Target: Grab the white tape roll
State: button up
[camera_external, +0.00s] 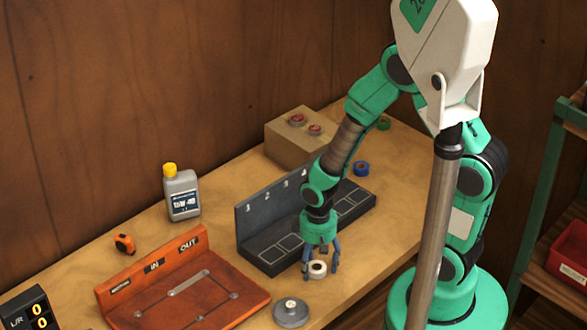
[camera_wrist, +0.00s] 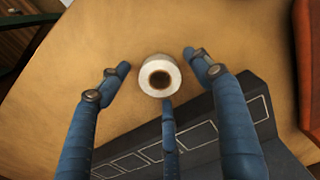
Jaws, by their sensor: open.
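The white tape roll (camera_external: 317,269) lies flat on the wooden table, near its front edge. In the wrist view the tape roll (camera_wrist: 148,78) shows from above with its dark centre hole. My gripper (camera_external: 320,262) points down right over the roll. In the wrist view my gripper (camera_wrist: 158,85) is open. Its blue fingers stand around the roll, one on each side and one below it in the picture. The lower fingertip looks very close to the roll's rim; I cannot tell whether it touches.
A dark tool holder (camera_external: 270,256) with outlined squares stands just behind the gripper. An orange IN/OUT board (camera_external: 190,290) and a grey round object (camera_external: 291,312) lie to the left. A bottle (camera_external: 182,195), a box with red buttons (camera_external: 300,140) and a blue roll (camera_external: 361,168) stand farther back.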

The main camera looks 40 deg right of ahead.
jog(key=shift+f, duration=0.25)
dwell(0.3)
jog(key=c, duration=1.3)
